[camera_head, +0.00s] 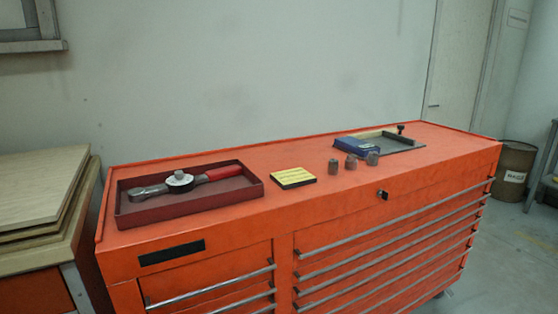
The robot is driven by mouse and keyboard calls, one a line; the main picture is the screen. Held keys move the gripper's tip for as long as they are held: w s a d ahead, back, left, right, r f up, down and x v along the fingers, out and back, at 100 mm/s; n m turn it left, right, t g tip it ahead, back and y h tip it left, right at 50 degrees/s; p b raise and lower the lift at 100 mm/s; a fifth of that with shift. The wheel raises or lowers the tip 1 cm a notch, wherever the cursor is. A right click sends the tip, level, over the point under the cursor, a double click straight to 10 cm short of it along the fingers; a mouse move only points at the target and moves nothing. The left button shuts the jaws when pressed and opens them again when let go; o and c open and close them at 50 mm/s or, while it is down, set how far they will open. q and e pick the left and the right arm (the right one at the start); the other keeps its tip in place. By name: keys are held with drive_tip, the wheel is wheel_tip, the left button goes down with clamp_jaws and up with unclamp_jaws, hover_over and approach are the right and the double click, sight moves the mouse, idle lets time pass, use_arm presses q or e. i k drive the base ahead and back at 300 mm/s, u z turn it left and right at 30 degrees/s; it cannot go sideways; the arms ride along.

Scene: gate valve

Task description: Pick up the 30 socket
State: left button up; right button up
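Three small grey-brown sockets stand in a group on the orange tool cabinet's top (240,222), right of its middle. They are a left socket (333,167), a middle socket (351,162) and a right socket (372,158). Any size marks are too small to read, so I cannot tell which is the 30 socket. Neither of my grippers is in view.
A red tray (190,207) on the left holds a torque wrench (180,181) with a red handle. A yellow-topped block (292,178) lies left of the sockets. A blue object (350,147) and a dark frame (403,148) lie behind them. Wooden boards (40,190) stand left; a barrel (514,170) stands right.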

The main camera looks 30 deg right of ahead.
sight(351, 162)
drive_tip(key=z, duration=0.55)
drive_tip(key=k, duration=0.65)
drive_tip(key=z, duration=0.9)
drive_tip(key=i, duration=1.8)
drive_tip(key=u, duration=0.45)
